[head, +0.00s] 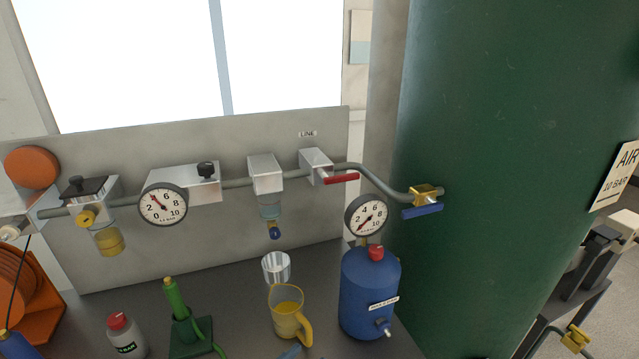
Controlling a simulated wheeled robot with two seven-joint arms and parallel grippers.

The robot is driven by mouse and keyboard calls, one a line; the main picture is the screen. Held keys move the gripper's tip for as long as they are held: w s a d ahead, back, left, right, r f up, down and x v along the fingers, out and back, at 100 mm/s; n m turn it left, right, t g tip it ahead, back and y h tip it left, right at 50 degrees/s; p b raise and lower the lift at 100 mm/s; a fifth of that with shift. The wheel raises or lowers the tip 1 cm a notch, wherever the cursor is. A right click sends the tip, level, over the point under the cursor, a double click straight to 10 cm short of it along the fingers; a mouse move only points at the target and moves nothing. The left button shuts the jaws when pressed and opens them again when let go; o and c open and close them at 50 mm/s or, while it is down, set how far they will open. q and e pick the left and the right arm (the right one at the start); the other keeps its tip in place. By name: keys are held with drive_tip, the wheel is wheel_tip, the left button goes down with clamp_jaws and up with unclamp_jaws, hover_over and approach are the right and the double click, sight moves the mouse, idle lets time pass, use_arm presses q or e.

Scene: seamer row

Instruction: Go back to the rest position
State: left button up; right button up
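Neither of my grippers shows in the head view, and no part of my arms can be made out. I cannot tell where they are or whether they hold anything. The view looks down on a dark bench (235,278) in front of a grey panel (235,135) with an air line on it.
A blue tank (369,295) with a gauge (366,215) stands at the bench's right. Left of it are a yellow jug (287,312), a clear cup (276,267), a green tool (177,300) and a grey bottle (124,335). A large green vessel (490,150) fills the right.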

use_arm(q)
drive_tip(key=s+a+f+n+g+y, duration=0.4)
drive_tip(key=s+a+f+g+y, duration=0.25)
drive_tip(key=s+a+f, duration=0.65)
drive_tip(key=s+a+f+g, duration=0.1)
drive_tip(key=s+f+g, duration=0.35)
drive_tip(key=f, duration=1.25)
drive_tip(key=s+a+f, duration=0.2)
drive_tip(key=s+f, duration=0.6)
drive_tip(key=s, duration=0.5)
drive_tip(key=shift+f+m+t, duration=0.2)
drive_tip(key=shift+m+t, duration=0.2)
